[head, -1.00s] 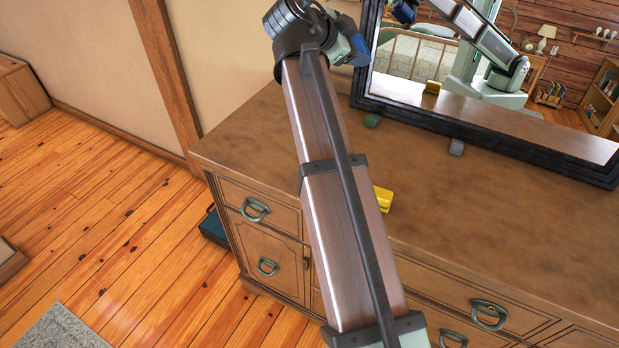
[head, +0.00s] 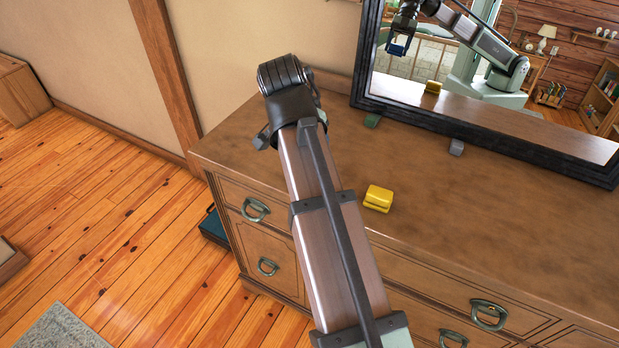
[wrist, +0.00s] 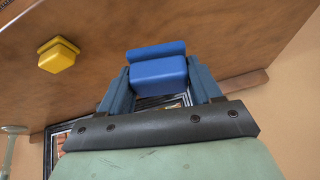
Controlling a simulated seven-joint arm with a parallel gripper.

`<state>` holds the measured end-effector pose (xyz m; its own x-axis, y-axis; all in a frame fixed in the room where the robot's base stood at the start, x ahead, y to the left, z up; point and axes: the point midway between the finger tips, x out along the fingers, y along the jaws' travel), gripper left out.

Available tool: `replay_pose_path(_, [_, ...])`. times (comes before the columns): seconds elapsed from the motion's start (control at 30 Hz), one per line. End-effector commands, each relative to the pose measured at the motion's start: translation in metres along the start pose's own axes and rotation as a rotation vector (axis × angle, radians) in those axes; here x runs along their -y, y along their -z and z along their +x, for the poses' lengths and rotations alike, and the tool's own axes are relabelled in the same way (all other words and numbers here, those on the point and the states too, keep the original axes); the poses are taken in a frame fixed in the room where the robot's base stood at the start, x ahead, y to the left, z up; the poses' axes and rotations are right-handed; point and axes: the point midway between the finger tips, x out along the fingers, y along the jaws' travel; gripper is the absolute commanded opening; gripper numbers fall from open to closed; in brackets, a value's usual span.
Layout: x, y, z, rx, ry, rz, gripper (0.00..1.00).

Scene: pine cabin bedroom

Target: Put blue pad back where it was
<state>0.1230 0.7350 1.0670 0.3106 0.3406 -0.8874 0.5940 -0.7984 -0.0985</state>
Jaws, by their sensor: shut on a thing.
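The blue pad (wrist: 160,73) is held between the two fingers of my gripper (wrist: 158,82) in the wrist view. It has a thinner upper part and a thicker lower block. My gripper is shut on it, above the dresser top. In the head view my own arm hides the gripper and pad directly, but the mirror reflects the gripper with something blue in it. A yellow pad (head: 378,198) sits on the dresser top (head: 480,215), right of my arm; it also shows in the wrist view (wrist: 59,55).
A dark teal case (head: 214,228) is on the floor by the dresser's left side. The dresser top right of the yellow pad is clear.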

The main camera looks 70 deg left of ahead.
Motion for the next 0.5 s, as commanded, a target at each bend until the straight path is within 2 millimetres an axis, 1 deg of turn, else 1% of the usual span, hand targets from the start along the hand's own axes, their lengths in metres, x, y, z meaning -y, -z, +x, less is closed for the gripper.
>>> replay_pose_path(0.13, [-0.001,0.000,0.000,0.047,0.001,-0.108,0.39])
replay_pose_path(0.33, [-0.001,-0.001,0.002,0.085,-0.022,-0.173,0.39])
replay_pose_path(0.43, [-0.003,-0.005,0.009,0.089,-0.028,-0.176,0.39])
replay_pose_path(0.5, [-0.005,-0.010,0.017,0.090,-0.030,-0.177,0.39])
